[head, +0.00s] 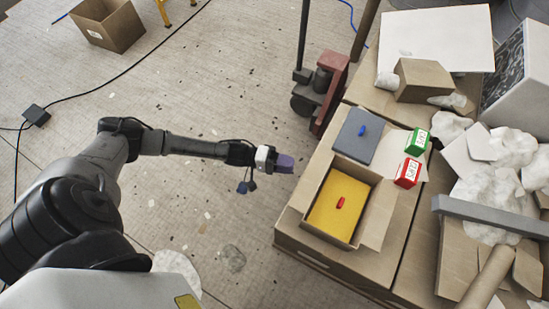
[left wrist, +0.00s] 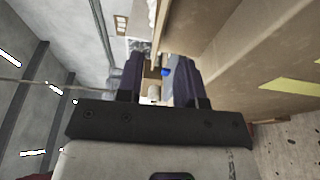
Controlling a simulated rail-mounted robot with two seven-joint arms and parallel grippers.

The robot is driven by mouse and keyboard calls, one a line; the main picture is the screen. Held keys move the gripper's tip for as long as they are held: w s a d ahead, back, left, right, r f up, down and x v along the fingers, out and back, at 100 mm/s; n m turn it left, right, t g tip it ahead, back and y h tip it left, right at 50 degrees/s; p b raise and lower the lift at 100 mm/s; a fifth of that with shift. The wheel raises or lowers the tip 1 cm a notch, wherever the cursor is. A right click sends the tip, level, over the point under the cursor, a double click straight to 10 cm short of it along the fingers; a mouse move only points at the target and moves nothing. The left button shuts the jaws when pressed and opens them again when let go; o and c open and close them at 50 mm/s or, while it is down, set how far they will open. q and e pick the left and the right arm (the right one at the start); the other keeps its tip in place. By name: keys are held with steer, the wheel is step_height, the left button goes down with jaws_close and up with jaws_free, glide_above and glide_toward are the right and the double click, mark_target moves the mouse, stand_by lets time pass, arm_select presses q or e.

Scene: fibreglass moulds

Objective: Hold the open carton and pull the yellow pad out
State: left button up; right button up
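The open carton (head: 379,216) stands on a large cardboard box, its flaps spread. The yellow pad (head: 328,217) lies inside it, with a red handle (head: 340,202) on top. My left gripper (head: 285,163) is just left of the carton and apart from it in the head view. In the left wrist view, the two dark fingers of my left gripper (left wrist: 160,65) are spread with a gap between them and nothing held. Brown cardboard (left wrist: 235,50) fills the right of that view; I cannot tell which box it is. My right gripper is not in view.
A grey pad (head: 357,143) with a blue knob lies behind the carton. A green box (head: 417,142) and a red box (head: 408,172) stand to the right. A red pallet truck (head: 326,85) stands behind. Rubble and a grey beam lie at the right. Open floor is at the left.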

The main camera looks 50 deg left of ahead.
mark_target(315, 171)
arm_select(q)
steer(key=b+x, duration=0.2)
steer(key=x, duration=0.5)
steer(key=shift+w+d, duration=0.25)
steer(key=shift+w, duration=0.05)
steer(key=shift+w+d, duration=0.35)
steer(key=shift+d, duration=0.15)
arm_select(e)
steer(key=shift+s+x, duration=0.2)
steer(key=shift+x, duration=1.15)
arm_select(q)
steer(key=c, duration=0.6)
jaws_close()
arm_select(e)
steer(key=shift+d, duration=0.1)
